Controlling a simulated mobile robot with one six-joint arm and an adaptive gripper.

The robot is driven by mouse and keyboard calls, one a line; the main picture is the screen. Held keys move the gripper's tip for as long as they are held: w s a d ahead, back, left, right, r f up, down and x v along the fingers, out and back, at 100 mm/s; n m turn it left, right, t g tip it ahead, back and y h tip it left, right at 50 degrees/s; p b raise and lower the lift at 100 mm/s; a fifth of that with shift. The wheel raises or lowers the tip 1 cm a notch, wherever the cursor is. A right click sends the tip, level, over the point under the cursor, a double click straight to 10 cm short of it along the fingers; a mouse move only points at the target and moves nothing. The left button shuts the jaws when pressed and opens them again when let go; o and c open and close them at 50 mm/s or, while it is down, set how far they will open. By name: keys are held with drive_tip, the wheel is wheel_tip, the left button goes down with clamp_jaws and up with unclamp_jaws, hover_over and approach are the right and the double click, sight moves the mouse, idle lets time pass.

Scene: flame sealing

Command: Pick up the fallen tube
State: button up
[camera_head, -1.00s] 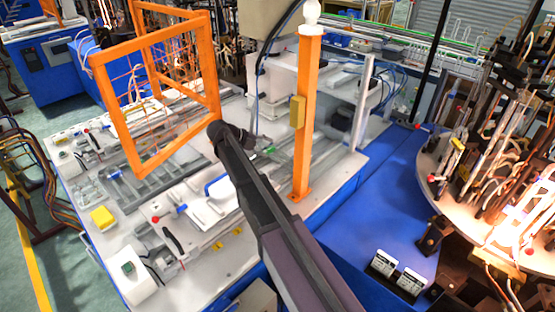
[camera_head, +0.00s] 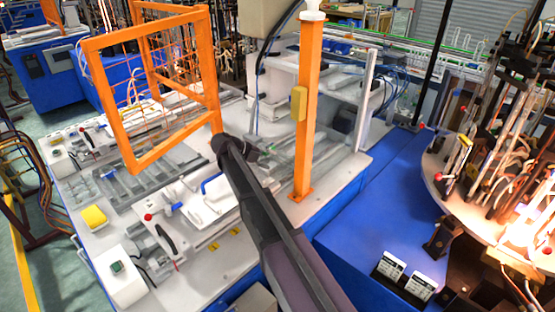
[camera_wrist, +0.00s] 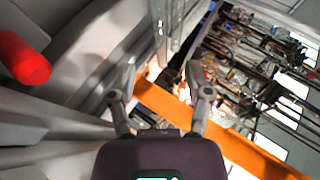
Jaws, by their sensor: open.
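I cannot make out a fallen tube for certain in either view. In the head view, the dark end of my arm hangs over the white machine bed (camera_head: 205,262), between the orange frame and the orange post. The fingertips are not clear there. A red cylinder (camera_wrist: 24,58) shows at the left of the wrist view, apart from my fingers. I cannot tell what it belongs to.
The orange mesh frame (camera_head: 150,160) stands left of my arm, and the orange post (camera_head: 307,120) stands close on its right. At right a round table (camera_head: 436,175) carries glowing, crowded fixtures. An orange bar (camera_wrist: 255,155) crosses the wrist view.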

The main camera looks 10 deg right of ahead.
sight(285, 165)
drive_tip(key=shift+d+f, duration=0.1)
idle(0.3)
drive_tip(key=shift+b+x, duration=1.65)
drive_tip(key=shift+x, duration=1.35)
clamp_jaws()
